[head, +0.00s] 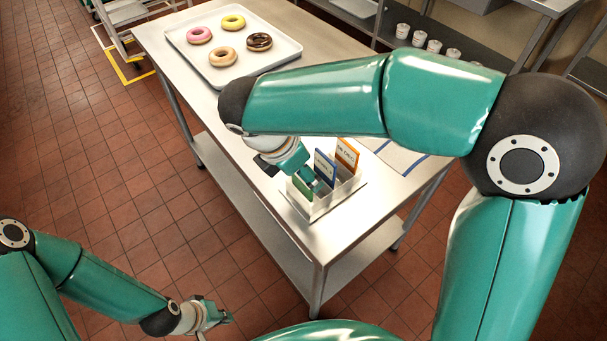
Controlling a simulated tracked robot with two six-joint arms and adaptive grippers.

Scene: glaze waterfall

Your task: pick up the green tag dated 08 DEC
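A small rack (335,203) stands near the front end of the steel table and holds upright tags. The green tag (301,188) is the nearest and leftmost, partly covered by my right gripper; its date cannot be read. A blue tag (325,166) and an orange tag (347,154) stand behind it. My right gripper (312,184) reaches down over the green tag from the upper left; its fingertips are small and partly hidden, so I cannot tell whether they grip the tag. My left gripper (218,317) hangs low over the floor, away from the table, empty, its fingers seeming apart.
A white tray (280,57) with several donuts lies at the far end of the table (215,125). A paper sheet (398,157) lies right of the rack, partly behind my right arm. White cups (419,39) stand on a back shelf. The table's middle is clear.

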